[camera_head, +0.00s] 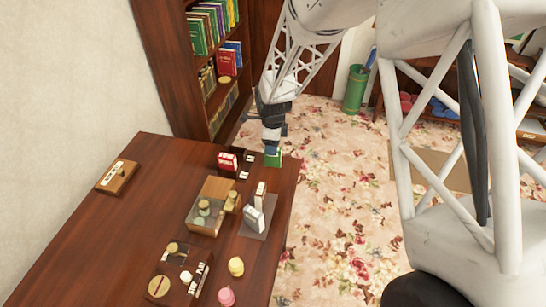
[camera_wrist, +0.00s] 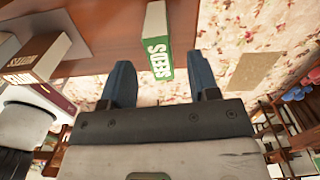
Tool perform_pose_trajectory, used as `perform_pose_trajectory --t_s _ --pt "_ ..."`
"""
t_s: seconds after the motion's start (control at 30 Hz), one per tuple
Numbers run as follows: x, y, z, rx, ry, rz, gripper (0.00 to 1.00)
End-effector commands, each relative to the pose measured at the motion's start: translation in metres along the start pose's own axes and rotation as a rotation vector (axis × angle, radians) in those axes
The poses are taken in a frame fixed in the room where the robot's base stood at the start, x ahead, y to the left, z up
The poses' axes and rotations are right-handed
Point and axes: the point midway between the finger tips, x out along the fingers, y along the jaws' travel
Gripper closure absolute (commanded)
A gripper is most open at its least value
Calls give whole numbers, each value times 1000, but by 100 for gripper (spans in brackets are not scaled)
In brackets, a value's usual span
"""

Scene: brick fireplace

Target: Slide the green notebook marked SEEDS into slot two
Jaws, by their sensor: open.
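The green notebook (camera_head: 273,159) stands at the far right edge of the wooden table, directly below my gripper (camera_head: 271,146). In the wrist view the green notebook (camera_wrist: 157,40) shows its spine marked SEEDS, with pale page edges beside it. My gripper is open, its two dark blue fingers (camera_wrist: 161,78) apart on either side of the line of the notebook. I cannot tell how deep the notebook sits between them. A dark rack (camera_head: 239,155) with small white labels stands just left of it, with a red notebook (camera_head: 228,162) at its left end. The slot numbers are too small to read.
Boxes with white labels (camera_head: 255,215) stand on a grey mat nearer the front. A wooden tray with jars (camera_head: 204,211) is beside them. Yellow (camera_head: 236,266) and pink (camera_head: 226,296) pieces lie in front. A bookcase (camera_head: 212,60) stands behind; the table's left middle is clear.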

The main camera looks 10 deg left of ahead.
Motion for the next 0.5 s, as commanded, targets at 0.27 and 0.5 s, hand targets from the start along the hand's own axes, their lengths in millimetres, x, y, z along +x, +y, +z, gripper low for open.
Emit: perform_pose_trajectory --t_s 0.27,0.5 --pt "29 0 0 0 1 2 45" --pt "35 0 0 0 0 1 45"
